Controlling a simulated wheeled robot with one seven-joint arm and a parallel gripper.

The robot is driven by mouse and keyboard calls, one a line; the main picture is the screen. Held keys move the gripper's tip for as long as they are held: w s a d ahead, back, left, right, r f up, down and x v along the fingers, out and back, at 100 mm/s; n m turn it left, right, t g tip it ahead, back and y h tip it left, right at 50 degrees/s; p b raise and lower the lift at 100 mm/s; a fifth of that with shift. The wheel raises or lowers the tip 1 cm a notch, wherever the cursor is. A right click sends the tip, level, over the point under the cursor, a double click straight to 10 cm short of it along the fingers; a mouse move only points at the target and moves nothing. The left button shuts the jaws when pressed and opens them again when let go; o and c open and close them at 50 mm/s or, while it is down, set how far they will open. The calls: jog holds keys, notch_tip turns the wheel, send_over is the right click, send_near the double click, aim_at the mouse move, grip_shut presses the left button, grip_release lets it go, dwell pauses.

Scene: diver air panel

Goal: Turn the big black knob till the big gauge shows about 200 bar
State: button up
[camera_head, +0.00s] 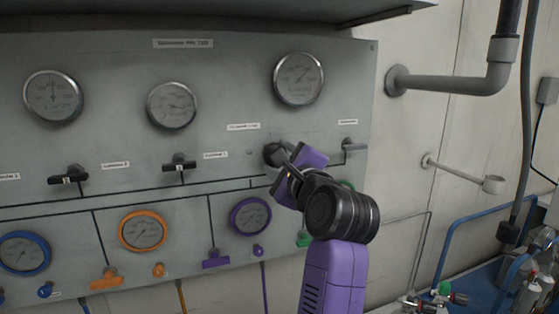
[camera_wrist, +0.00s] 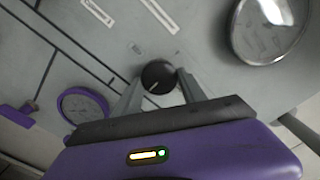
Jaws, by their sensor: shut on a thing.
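The big black knob (camera_head: 271,153) sits on the grey panel, below the big gauge. It also shows in the wrist view (camera_wrist: 157,73), with a pale pointer line on its face. My gripper (camera_head: 281,157) reaches it from the lower right, and its two fingers stand on either side of the knob, shut on it. The fingers partly hide the knob's sides. The big round gauge (camera_head: 299,79) is at the panel's upper right. Its needle seems to point to the upper right, but its numbers are too small to read. Part of this gauge shows in the wrist view (camera_wrist: 268,28).
Two more gauges (camera_head: 53,97) (camera_head: 172,105) and black T-handles (camera_head: 179,164) are to the left. A purple-rimmed gauge (camera_head: 250,216) is just below the knob. A small lever (camera_head: 353,146) is close on the right. A grey pipe (camera_head: 445,86) runs along the wall.

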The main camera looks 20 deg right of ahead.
jog(key=shift+f+m, duration=0.1)
jog(key=shift+m, duration=0.2)
jog(key=o, duration=1.4)
jog(key=shift+c, duration=0.2)
jog(key=s+b, duration=0.2)
jog(key=s, duration=0.5)
jog(key=shift+s, duration=0.4)
